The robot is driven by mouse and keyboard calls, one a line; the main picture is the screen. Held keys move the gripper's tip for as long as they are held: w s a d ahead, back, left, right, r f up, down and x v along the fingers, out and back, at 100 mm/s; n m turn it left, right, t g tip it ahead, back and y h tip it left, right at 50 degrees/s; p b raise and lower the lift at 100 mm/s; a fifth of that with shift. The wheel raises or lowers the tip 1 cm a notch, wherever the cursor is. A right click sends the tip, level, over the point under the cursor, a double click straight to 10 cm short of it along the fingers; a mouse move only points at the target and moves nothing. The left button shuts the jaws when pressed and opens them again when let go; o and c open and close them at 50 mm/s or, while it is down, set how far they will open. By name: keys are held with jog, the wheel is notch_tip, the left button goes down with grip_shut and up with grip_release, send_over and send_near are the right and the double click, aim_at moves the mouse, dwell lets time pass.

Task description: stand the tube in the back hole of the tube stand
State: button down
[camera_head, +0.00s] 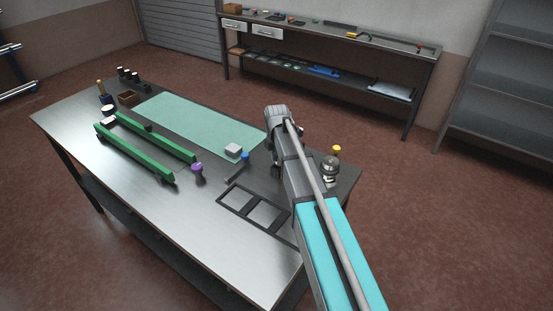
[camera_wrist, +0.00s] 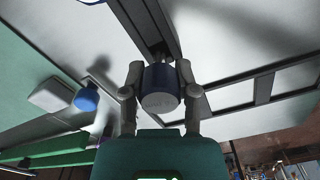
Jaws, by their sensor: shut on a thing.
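My gripper (camera_wrist: 160,98) is shut on a dark blue cylinder (camera_wrist: 160,82) with a paler end face, seen in the wrist view; it appears to be the tube. A finger presses on each side of it. A long dark grooved piece (camera_wrist: 148,22) lies just beyond the cylinder, and I cannot tell whether it is the tube stand or whether the tube touches it. No hole shows clearly.
A black frame with openings (camera_head: 238,208) lies on the table (camera_head: 150,200). Near it are a blue-topped piece (camera_head: 245,155), a white block (camera_head: 233,150) and a purple-topped piece (camera_head: 197,168). Green rails (camera_head: 130,152) and a green mat (camera_head: 190,120) lie left. A yellow-topped item (camera_head: 337,149) stands right.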

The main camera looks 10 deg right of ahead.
jog(key=shift+f, duration=0.25)
jog(key=shift+c, duration=1.5)
grip_release()
jog(key=shift+r, duration=0.15)
notch_tip(320, 180, up, 10)
jog(key=p, duration=1)
jog(key=shift+r, duration=0.1)
jog(key=s+f+m+b, duration=0.1)
jog(key=s+m, duration=1)
jog(key=s+d+f+m+b, duration=0.1)
jog(key=s+f+m+b, duration=0.1)
jog(key=s+m, duration=0.9)
jog(key=shift+s+d, duration=0.3)
jog(key=shift+s, duration=0.25)
jog(key=shift+f, duration=0.1)
